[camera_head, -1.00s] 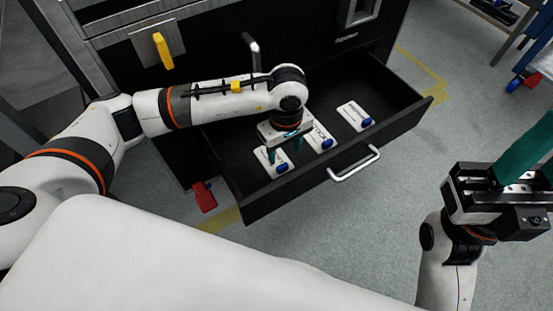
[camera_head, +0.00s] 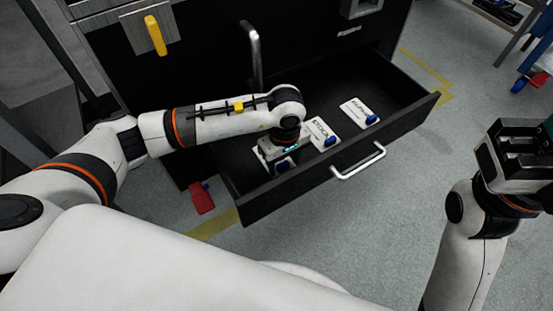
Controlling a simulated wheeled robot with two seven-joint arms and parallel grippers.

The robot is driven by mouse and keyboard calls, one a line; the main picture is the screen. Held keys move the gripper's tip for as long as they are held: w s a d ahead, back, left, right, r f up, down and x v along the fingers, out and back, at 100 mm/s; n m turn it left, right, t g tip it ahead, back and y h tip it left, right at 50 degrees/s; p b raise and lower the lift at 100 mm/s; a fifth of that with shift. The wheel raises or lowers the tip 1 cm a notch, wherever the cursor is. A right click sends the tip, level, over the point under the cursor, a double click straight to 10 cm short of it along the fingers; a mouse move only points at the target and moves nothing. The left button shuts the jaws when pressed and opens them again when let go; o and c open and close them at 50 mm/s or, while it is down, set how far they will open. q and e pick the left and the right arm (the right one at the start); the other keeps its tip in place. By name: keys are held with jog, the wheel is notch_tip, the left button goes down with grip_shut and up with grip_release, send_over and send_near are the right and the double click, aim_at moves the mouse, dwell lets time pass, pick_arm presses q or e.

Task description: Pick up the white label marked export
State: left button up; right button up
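Three white labels with blue clips lie in the open black drawer (camera_head: 345,165). The near-left label (camera_head: 262,154) is largely hidden by my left gripper (camera_head: 284,166), which is down over it inside the drawer. Its fingertips are hidden, so its opening and any grip do not show. The middle label (camera_head: 319,131) and the right label (camera_head: 355,108) lie flat and clear of the gripper. Their printing is small; I cannot surely read which says export. My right gripper (camera_head: 545,128) is at the right edge, away from the drawer, its fingers partly cut off.
The drawer has a silver handle (camera_head: 359,164) on its front. A dark cabinet (camera_head: 200,70) with a yellow handle (camera_head: 156,36) stands behind. Grey floor (camera_head: 400,215) lies open in front.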

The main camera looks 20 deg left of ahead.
pick_arm(q)
jog(key=c, duration=0.9)
jog(key=shift+r, duration=0.1)
